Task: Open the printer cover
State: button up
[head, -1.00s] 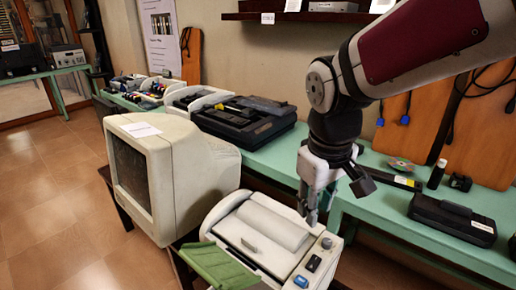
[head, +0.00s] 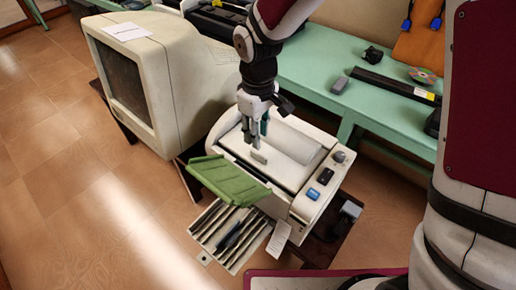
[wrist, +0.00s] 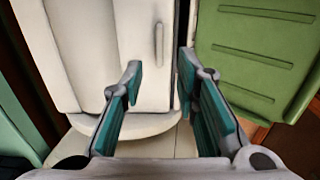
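The white printer (head: 306,203) stands beside the monitor, with its pale cover (head: 293,140) lying closed on top. A small raised handle (head: 260,157) sits on the cover near its front edge; the handle also shows in the wrist view (wrist: 158,43). A green ribbed tray (head: 230,181) is tilted at the printer's front. My gripper (head: 256,136) points down over the cover, close to the handle. In the wrist view my gripper (wrist: 160,75) has its two teal-padded fingers apart with nothing between the pads. The handle appears just beyond the fingertips; I cannot tell the exact gap.
A large beige monitor (head: 170,90) stands close on the left. A green bench (head: 310,75) runs behind, holding a small grey box (head: 340,85), a dark bar (head: 395,85) and a disc (head: 424,75). A slotted tray with pens (head: 215,232) sits below the front. Tiled floor is open at left.

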aim_at(258, 154)
notch_tip(258, 154, down, 8)
jog(key=shift+r, duration=0.2)
grip_shut()
